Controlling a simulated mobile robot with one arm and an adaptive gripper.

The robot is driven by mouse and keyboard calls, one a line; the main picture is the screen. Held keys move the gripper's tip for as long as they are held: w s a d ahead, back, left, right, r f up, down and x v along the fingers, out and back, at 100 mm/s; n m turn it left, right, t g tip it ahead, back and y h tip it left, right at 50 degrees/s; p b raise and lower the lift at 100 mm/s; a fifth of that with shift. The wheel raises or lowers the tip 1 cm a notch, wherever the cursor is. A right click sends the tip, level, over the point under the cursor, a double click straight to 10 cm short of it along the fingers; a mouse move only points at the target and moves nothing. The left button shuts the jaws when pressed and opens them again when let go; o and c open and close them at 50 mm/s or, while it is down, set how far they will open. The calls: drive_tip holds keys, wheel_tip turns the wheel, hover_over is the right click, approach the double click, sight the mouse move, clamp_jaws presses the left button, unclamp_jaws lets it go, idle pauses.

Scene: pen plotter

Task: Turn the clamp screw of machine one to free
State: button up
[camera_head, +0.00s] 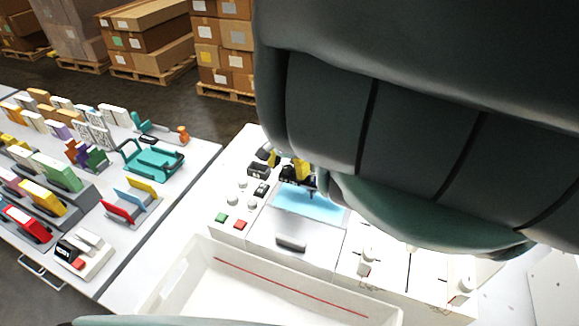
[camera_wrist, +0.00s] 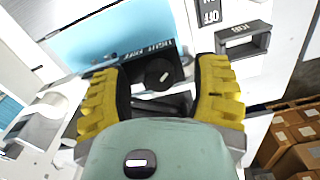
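The clamp screw (camera_wrist: 160,73) is a round black knob with a light mark on its face, in the wrist view. It sits on a dark block beside the light-blue bed (camera_wrist: 115,30), next to a label that seems to read tight and free. My gripper (camera_wrist: 158,68) has two yellow ribbed fingers, spread wide with the knob between their tips in the picture. I see no finger touching the knob; the depth gap is unclear. In the head view my gripper (camera_head: 297,168) is over the far edge of the blue bed (camera_head: 312,203), and the knob cannot be made out.
A large white tray (camera_head: 203,298) stands in front of the machine. Green (camera_head: 221,217) and red (camera_head: 240,224) buttons and several knobs are left of the bed. A grey slotted holder (camera_wrist: 262,42) labelled job is near the right finger. My arm hides the upper right.

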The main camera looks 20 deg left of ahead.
clamp_jaws()
idle(0.3)
idle(0.3)
drive_tip(key=n+b, duration=0.2)
drive_tip(key=n, duration=0.2)
drive_tip(key=shift+d+f+n, duration=0.1)
drive_tip(key=shift+n, duration=0.3)
drive_tip(key=n+b, duration=0.1)
drive_tip(key=n, duration=0.4)
drive_tip(key=shift+b, duration=0.4)
drive_tip(key=n+b, duration=0.1)
drive_tip(key=n, duration=0.4)
drive_tip(key=shift+n, duration=0.4)
drive_tip(key=shift+n+b, duration=0.75)
drive_tip(key=shift+n, duration=1.45)
